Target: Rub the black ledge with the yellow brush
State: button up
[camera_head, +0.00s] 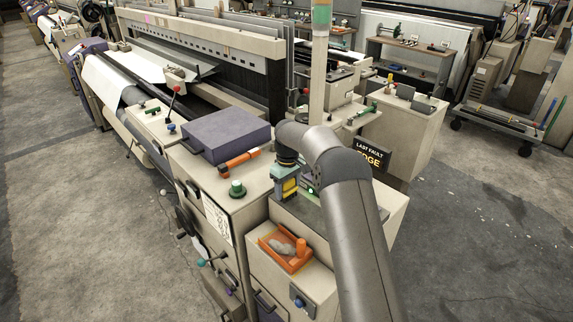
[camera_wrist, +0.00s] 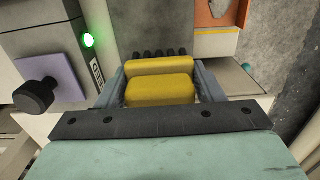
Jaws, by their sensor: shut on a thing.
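My gripper (camera_head: 287,183) is over the near end of the loom, beside the control box with a green light. In the wrist view my gripper (camera_wrist: 161,84) has its two fingers on either side of the yellow brush (camera_wrist: 160,88) and is shut on it. Dark bristles (camera_wrist: 160,54) stick out beyond the brush's yellow body. A dark grey strip (camera_wrist: 150,22), which looks like the black ledge, lies just past the bristles. I cannot tell whether the bristles touch it. In the head view the brush (camera_head: 289,188) shows as a small yellow patch, and my arm hides much around it.
An orange tray (camera_head: 262,238) with grey lumps and an orange item stands in front. The control box (camera_wrist: 50,60) with a black knob (camera_wrist: 35,95) is close on the left. A purple case (camera_head: 226,135) and an orange-handled tool (camera_head: 240,161) lie on the loom top.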

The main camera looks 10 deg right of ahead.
notch_tip(320, 180, up, 3)
jog(key=shift+s+r+p, duration=0.1)
jog(key=shift+p, duration=0.2)
jog(key=shift+r, duration=2.35)
